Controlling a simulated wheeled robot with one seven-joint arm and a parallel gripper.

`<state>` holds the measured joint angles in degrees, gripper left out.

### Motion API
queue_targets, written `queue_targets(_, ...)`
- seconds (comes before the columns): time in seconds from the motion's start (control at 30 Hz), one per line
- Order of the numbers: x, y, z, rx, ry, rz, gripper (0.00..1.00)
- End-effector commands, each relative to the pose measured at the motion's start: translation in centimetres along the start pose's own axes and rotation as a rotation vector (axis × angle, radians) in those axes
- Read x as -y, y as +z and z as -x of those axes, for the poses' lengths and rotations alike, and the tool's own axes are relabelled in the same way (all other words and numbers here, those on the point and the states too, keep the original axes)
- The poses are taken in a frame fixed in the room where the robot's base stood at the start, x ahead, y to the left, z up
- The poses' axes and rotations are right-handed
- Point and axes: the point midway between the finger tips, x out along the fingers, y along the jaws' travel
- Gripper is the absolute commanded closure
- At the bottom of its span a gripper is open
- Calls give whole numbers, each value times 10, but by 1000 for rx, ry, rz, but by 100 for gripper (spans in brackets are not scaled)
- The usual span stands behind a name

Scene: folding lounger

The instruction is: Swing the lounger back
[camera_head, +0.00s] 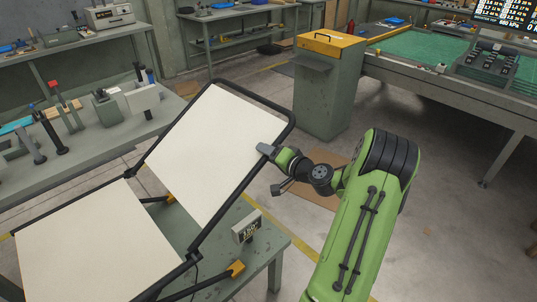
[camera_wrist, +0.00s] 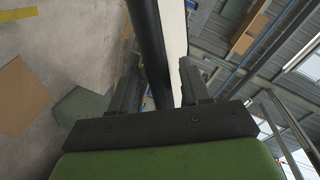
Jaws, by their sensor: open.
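The lounger has a white back panel (camera_head: 203,150) in a black tube frame, tilted up from the white seat panel (camera_head: 95,245) at the lower left. My gripper (camera_head: 268,150) is at the right side of the back's frame, below its upper right corner. In the wrist view my gripper (camera_wrist: 162,88) is open, one finger on each side of the black frame tube (camera_wrist: 149,45). The edge of the white panel (camera_wrist: 174,45) shows beside the tube. I cannot tell whether either finger touches the tube.
The lounger stands on a grey-green table (camera_head: 262,246). A small box with a display (camera_head: 246,227) sits on it, close to the lower right of the back. A bench with tools (camera_head: 70,150) is behind on the left. A yellow-topped cabinet (camera_head: 330,90) stands beyond my gripper.

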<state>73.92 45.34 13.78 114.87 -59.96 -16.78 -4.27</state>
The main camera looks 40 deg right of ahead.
Motion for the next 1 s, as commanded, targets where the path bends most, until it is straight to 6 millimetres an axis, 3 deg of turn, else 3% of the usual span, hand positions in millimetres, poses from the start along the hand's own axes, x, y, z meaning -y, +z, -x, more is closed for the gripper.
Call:
queue_targets(0.23, 0, 0, -1, 1, 0, 0, 55)
queue_targets(0.53, 0, 0, -1, 1, 0, 0, 100)
queue_targets(1.0, 10, -7, 2, -7, 1, 37, 100)
